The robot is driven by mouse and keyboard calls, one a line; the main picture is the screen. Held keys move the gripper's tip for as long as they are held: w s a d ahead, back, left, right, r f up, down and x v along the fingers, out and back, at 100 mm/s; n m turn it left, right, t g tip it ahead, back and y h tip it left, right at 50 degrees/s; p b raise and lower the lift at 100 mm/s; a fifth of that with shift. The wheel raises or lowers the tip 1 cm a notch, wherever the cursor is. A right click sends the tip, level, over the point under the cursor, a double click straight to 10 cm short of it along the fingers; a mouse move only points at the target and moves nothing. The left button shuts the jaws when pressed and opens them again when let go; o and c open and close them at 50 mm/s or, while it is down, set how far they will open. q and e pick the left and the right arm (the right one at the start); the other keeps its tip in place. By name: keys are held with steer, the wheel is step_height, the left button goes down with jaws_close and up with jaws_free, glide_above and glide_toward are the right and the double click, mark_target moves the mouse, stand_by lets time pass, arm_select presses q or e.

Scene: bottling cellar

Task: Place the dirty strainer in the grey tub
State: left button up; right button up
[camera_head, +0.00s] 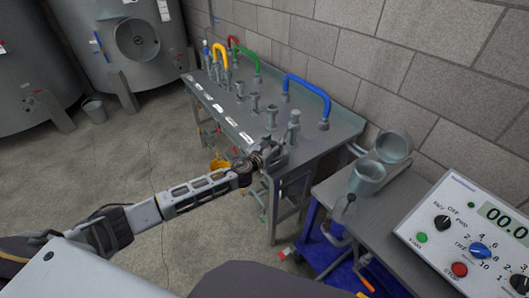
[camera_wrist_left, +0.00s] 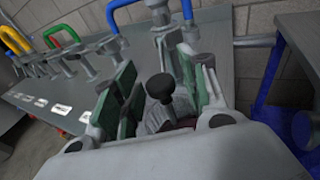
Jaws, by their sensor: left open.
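My left gripper (camera_head: 270,155) is open at the front right corner of the grey manifold bench (camera_head: 345,122). In the left wrist view its green-padded fingers (camera_wrist_left: 158,82) stand apart on either side of a black ball-topped knob (camera_wrist_left: 160,87). The knob's base is partly hidden, and I cannot tell whether the fingers touch it. I cannot make out for certain which item is the dirty strainer. A small grey bucket (camera_head: 95,110) stands on the floor at the far left; I cannot tell if it is the grey tub. My right gripper is out of view.
Blue (camera_head: 308,88), green (camera_head: 245,52), yellow and red bends stand on the bench. Two round metal vessels (camera_head: 367,178) stand right of it, beside a control box (camera_head: 475,235). A yellow container (camera_head: 220,165) sits below the bench. Open floor lies to the left.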

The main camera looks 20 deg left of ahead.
arm_select(q)
steer(key=shift+v, duration=2)
steer(key=v, duration=0.8)
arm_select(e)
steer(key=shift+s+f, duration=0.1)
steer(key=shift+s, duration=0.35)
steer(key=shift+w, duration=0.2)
